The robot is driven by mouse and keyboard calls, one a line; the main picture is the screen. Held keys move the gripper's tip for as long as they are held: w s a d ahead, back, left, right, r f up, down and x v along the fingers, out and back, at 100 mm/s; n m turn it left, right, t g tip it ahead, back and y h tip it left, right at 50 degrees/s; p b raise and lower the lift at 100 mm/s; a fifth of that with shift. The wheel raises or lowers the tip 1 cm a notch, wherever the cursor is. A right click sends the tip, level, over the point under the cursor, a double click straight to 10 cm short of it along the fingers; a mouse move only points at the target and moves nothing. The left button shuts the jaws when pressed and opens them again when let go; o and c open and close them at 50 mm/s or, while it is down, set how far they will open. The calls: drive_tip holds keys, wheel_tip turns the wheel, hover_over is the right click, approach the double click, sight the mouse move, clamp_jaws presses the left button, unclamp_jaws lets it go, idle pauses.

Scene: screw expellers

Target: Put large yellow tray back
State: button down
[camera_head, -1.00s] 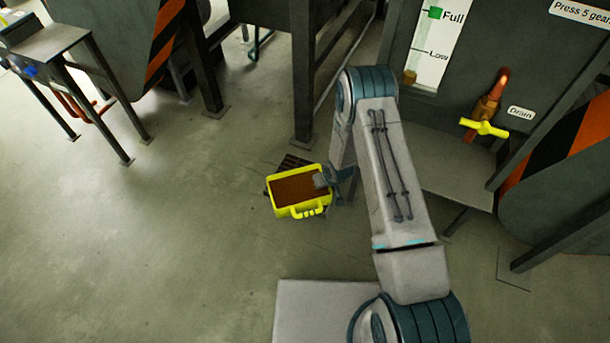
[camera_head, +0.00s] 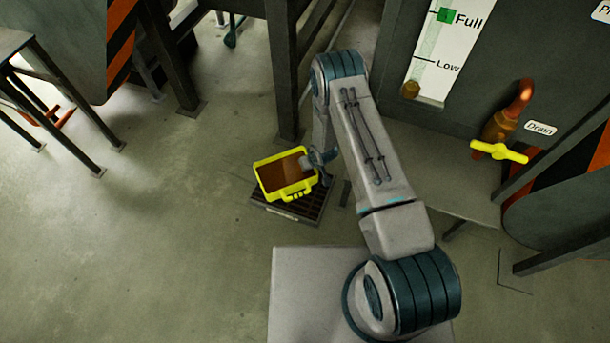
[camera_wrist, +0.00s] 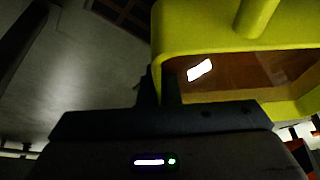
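The large yellow tray (camera_head: 264,179) hangs at the end of my arm, above a dark floor grate (camera_head: 310,212). It is filled with brown liquid and looks tilted in the head view. My gripper (camera_head: 313,164) is at the tray's right wall. In the wrist view the tray (camera_wrist: 205,42) fills the upper right, and my gripper's fingers (camera_wrist: 158,88) meet its wall, so it looks shut on the tray. The fingertips themselves are largely hidden.
A machine with a level gauge (camera_head: 432,55) and a drain pipe with a yellow valve handle (camera_head: 499,152) stands at right. A dark steel leg (camera_head: 283,75) rises behind the tray. The floor (camera_head: 130,240) at left is clear.

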wheel_tip(320, 180, down, 8)
drive_tip(key=b, duration=0.2)
drive_tip(key=shift+r+b, duration=0.15)
drive_tip(key=shift+b, duration=0.2)
drive_tip(key=shift+r, duration=0.1)
drive_tip(key=c, duration=2.1)
unclamp_jaws()
drive_tip(key=shift+f, duration=0.25)
drive_tip(key=o, duration=0.5)
drive_tip(key=shift+c, duration=0.2)
drive_tip(key=shift+r, duration=0.1)
